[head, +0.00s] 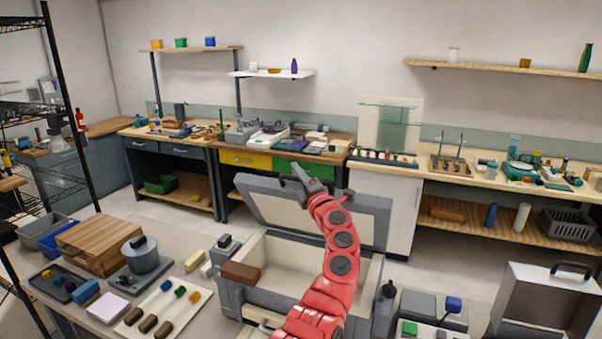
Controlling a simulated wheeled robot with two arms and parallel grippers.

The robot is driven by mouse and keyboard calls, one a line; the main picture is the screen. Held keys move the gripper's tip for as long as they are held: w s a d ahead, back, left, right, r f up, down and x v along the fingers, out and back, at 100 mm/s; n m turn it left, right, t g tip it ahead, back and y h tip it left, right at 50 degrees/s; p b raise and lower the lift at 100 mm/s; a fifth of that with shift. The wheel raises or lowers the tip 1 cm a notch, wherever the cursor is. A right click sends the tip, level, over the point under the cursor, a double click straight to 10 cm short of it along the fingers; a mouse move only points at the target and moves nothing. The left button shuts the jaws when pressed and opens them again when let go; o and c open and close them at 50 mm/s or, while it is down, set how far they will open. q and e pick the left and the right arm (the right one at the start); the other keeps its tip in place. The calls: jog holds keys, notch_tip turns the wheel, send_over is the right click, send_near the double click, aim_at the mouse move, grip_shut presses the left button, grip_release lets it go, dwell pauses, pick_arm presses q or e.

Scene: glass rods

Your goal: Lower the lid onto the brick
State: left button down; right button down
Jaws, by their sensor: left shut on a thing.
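A grey box (262,304) with a pale lining stands open on the near bench. Its lid (268,207), grey-framed with a pale inner panel, is raised and leans back at the box's rear. A brown brick (240,272) lies at the box's left wall and seems to rest on the rim. My left gripper (300,178) is at the lid's upper edge, shut on the lid. Its fingertips are small and partly hidden. My red left arm crosses in front of the box and hides part of the lid and the interior. My right gripper is not in view.
Left of the box are a wooden case (97,245), a grey pot (140,256) and a pale board (150,318) with coloured rods. At right stand a grey unit (420,306) and an open metal case (530,300). Air above the box is clear except for my arm.

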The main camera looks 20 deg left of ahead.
pick_arm(q)
jog(key=s+f+n+y+b, duration=0.5)
jog(key=s+f+n+b, duration=0.1)
jog(key=s+f+b, duration=1.2)
notch_tip(320, 180, down, 3)
jog(key=b, duration=0.4)
jog(key=shift+a+f+n, duration=0.15)
jog(key=shift+a+n, duration=0.15)
jog(key=shift+a, duration=0.1)
jog(key=c, duration=1.1)
grip_release()
jog(key=shift+s, duration=0.2)
jog(key=o, duration=0.3)
jog(key=shift+s+r, duration=0.25)
jog(key=shift+w, duration=0.1)
jog(key=shift+w+d+f, duration=0.1)
jog(key=shift+f, duration=0.05)
jog(key=b+v, duration=0.3)
jog(key=v, duration=1.4)
jog(key=shift+d, duration=0.25)
